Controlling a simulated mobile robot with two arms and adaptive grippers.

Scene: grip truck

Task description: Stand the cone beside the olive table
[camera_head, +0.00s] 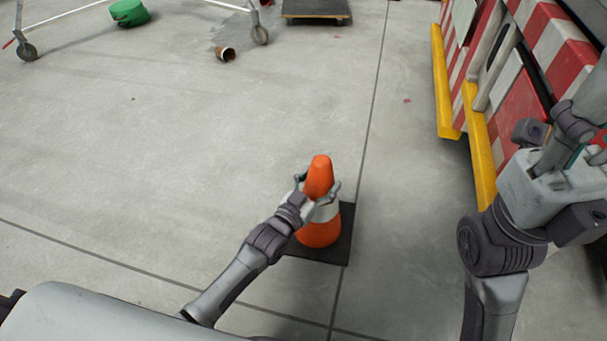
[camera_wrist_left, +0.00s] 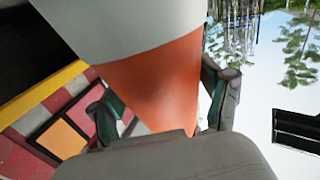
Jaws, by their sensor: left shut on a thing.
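The orange cone (camera_head: 318,233) with a white band and a dark square base is upright, low in the middle of the head view. My left gripper (camera_head: 319,192) is shut around its upper part, near the white band. I cannot tell whether the base touches the floor. In the left wrist view the cone (camera_wrist_left: 158,85) fills the middle, with the fingers of my left gripper (camera_wrist_left: 165,105) on both sides of it. My right arm is at the right of the head view, but its fingertips are not clearly seen. No olive table is in view.
A red-and-white striped truck side with a yellow edge (camera_head: 440,85) stands at the right. A green object (camera_head: 129,12), a wheeled frame (camera_head: 27,51) and a dark platform (camera_head: 316,9) are at the back. The floor between is clear.

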